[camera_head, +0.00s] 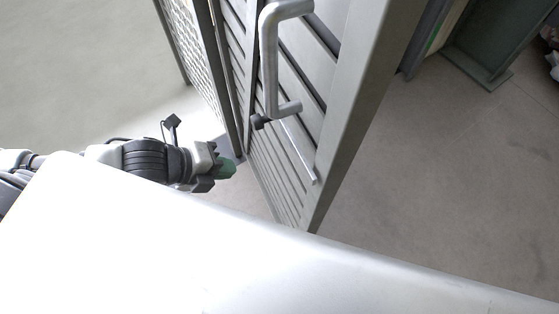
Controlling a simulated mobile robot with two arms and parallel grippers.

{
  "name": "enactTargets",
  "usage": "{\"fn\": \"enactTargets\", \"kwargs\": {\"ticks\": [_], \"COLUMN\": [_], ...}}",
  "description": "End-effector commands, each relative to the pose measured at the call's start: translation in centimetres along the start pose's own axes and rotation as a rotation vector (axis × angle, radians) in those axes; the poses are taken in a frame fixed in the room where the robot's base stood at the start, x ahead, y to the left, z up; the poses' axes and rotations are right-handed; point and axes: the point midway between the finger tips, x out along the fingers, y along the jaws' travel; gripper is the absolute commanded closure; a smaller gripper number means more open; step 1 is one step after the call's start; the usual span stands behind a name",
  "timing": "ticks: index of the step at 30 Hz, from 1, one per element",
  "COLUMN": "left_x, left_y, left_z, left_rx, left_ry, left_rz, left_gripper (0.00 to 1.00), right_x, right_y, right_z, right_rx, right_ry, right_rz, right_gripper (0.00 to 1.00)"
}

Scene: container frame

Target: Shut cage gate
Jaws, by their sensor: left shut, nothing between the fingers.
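The cage gate (345,110) is a grey metal door with slats, standing upright in the middle of the head view. A bent grey bar handle (270,60) is fixed on its face, with a thin light rod (299,150) below it. My left gripper (228,169) has green fingertips and is shut and empty. It is just left of the gate's lower part, close to the slats; I cannot tell whether it touches. My right gripper is not in view.
A mesh panel (190,50) stands left of the gate. A dark green post with a base plate (480,68) stands at the upper right. Bare concrete floor (450,180) lies right of the gate, and open floor (75,75) lies at the upper left.

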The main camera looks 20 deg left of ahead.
Motion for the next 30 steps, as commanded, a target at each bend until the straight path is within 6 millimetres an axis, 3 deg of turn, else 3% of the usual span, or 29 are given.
{"fn": "enactTargets", "kwargs": {"ticks": [19, 30], "left_x": [9.8, 12.3], "left_y": [-0.2, -2.7], "left_z": [0.0, 0.0], "left_rx": [-0.007, -0.003], "left_ry": [0.000, -0.001], "left_rz": [-0.004, -0.002], "left_gripper": [1.00, 1.00], "right_x": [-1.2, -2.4], "right_y": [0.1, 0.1], "right_z": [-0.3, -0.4], "right_rx": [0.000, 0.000], "right_ry": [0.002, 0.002], "right_rz": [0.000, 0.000], "right_gripper": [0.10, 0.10]}}
